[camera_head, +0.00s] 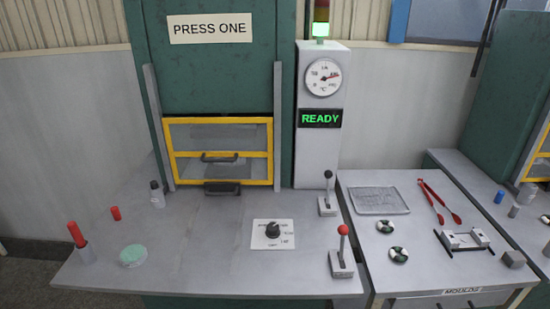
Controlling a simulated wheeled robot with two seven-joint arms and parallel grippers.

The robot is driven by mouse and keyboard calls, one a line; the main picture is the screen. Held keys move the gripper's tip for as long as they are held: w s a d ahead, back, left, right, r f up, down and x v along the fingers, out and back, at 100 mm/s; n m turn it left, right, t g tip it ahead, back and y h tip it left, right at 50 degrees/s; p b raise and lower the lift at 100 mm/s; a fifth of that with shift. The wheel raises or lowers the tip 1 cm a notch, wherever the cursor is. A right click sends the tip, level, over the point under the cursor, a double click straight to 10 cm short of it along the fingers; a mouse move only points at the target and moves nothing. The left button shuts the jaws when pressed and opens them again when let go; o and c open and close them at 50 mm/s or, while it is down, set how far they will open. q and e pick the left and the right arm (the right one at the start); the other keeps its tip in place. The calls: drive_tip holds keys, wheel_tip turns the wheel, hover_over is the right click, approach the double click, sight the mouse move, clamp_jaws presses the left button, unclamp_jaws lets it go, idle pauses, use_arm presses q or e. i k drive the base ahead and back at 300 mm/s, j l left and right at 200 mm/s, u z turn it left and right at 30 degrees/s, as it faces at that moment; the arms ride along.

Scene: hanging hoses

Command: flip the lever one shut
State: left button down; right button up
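Two levers stand on the grey bench of the press marked PRESS ONE (210,28). The black-knobbed lever (327,194) is near the back, close to the white gauge column. The red-knobbed lever (342,254) is nearer the front right edge. Both sticks look about upright on small grey bases; neither carries a label I can read, so I cannot tell which is lever one. Neither of my grippers is in view.
A yellow-framed guard (218,152) fronts the press. The gauge column (320,155) reads READY under a green lamp. A dial plate (272,234) sits mid-bench. Red-topped items and a green disc (133,255) lie left. Red tongs (440,202) and a tray (379,200) are right.

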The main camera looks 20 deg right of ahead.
sight(328, 174)
drive_tip(key=j+z, duration=0.2)
drive_tip(key=z, duration=0.2)
drive_tip(key=i+j+z, duration=0.1)
drive_tip(key=j+z, duration=0.15)
drive_tip(key=z, duration=0.15)
drive_tip(key=j+z, duration=0.2)
drive_tip(key=z, duration=0.2)
